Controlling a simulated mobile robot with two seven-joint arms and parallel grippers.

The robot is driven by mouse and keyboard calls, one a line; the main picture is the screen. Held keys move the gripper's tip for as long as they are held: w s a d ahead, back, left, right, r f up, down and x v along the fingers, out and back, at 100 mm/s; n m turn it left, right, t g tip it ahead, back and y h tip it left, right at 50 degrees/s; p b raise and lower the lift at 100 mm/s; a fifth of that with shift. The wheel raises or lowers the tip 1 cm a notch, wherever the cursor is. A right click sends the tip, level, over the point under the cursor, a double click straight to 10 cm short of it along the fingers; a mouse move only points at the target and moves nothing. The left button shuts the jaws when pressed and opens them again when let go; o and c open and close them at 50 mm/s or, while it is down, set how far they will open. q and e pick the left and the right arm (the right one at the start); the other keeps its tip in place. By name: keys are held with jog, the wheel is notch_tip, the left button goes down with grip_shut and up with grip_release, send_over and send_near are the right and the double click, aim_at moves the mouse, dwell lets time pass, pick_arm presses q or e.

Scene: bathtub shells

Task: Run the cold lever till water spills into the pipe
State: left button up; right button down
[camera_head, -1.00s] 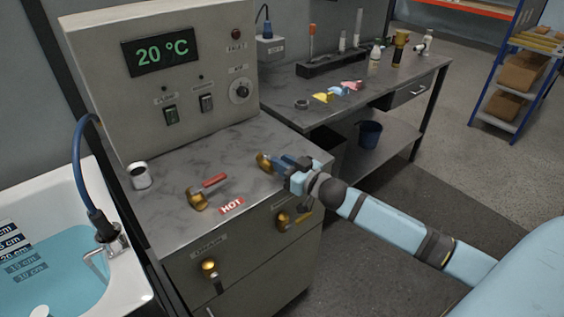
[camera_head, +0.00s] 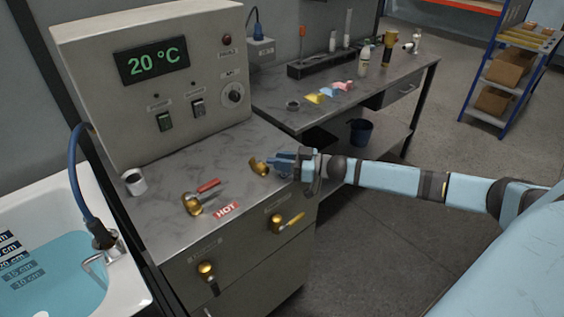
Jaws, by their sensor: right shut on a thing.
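My right gripper (camera_head: 287,163) is at the far right of the grey counter, shut on the cold lever beside its brass valve body (camera_head: 259,167). The gripper hides most of that lever and its label. The hot lever (camera_head: 208,186) has a red grip and a brass body, with a red HOT label (camera_head: 226,210) in front. The white bathtub (camera_head: 133,288) at lower left holds blue water (camera_head: 62,275) with depth marks on its wall. A blue hose (camera_head: 76,178) runs to the tub's metal fitting (camera_head: 103,245). I cannot make out water in the pipe. My left gripper is out of view.
A control box (camera_head: 150,80) reading 20 °C stands behind the counter (camera_head: 165,225). A metal cup (camera_head: 134,182) sits at its left. Brass valves (camera_head: 206,268) are on the cabinet front. A workbench (camera_head: 285,90) with bottles and a shelf rack (camera_head: 510,70) stand behind.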

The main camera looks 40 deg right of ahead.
jog(key=c, duration=1)
grip_release()
jog(key=v, duration=1.3)
jog(key=shift+s+d, duration=0.2)
jog(key=shift+d, duration=0.1)
